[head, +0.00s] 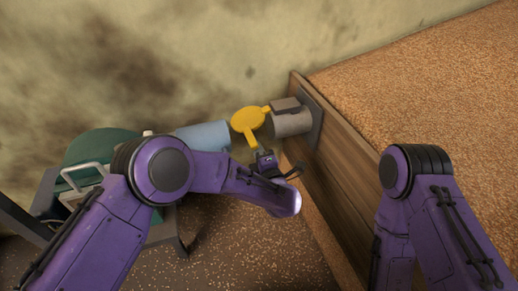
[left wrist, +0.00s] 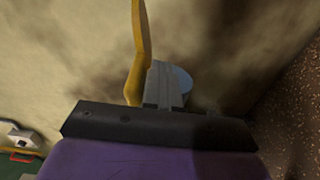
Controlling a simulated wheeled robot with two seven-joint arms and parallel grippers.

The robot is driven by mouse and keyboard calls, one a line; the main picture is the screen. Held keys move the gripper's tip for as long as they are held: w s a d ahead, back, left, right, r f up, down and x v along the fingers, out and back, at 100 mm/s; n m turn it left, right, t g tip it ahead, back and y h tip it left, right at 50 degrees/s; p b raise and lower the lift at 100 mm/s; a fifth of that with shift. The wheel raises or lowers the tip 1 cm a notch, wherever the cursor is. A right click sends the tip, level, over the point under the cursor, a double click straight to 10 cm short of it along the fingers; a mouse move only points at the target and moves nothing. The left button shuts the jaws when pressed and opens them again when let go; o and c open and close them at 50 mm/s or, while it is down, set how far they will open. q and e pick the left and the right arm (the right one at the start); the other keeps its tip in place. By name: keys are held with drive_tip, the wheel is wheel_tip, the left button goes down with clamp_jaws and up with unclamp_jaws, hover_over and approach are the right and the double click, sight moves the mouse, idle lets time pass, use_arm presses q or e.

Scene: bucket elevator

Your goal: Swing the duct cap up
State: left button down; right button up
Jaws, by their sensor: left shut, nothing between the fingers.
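The yellow duct cap (head: 248,119) is a round disc beside the left end of the grey duct (head: 290,123), joined near the duct's top by a short yellow piece. A yellow tab reaches down from the disc toward my left gripper (head: 261,154). In the left wrist view the cap (left wrist: 138,45) stands nearly edge-on, just left of my left gripper's fingers (left wrist: 162,85). These fingers are together with nothing between them. I cannot tell whether they touch the cap. My right arm shows at the right, but its gripper is out of view.
The duct sticks out of a wooden bin wall (head: 325,170) holding brown grain (head: 430,80). A light blue cylinder (head: 203,135) lies left of the cap. A green machine part (head: 100,145) with a pale handle stands further left. Speckled brown floor (head: 250,240) is open below.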

sight(253, 143)
use_arm(q)
drive_tip(key=shift+s+a+r+p, duration=0.1)
drive_tip(key=shift+a+r+p, duration=0.1)
drive_tip(key=shift+r+p, duration=0.25)
drive_tip(key=shift+a+r+p, duration=0.2)
drive_tip(key=shift+r+p, duration=0.05)
drive_tip(key=shift+r, duration=0.35)
drive_tip(key=shift+s+a+r+p, duration=0.1)
drive_tip(key=shift+a+r+p, duration=0.1)
drive_tip(key=shift+r+p, duration=0.65)
wheel_tip(253, 143, up, 2)
drive_tip(key=shift+r+p, duration=0.1)
drive_tip(key=shift+p, duration=0.85)
drive_tip(key=shift+d+r+p, duration=0.15)
drive_tip(key=shift+r+p, duration=0.65)
drive_tip(key=shift+r, duration=0.35)
drive_tip(key=r+p+v, duration=0.2)
drive_tip(key=p+v, duration=0.1)
drive_tip(key=v, duration=0.7)
drive_tip(key=shift+p, duration=0.3)
drive_tip(key=shift+r, duration=0.1)
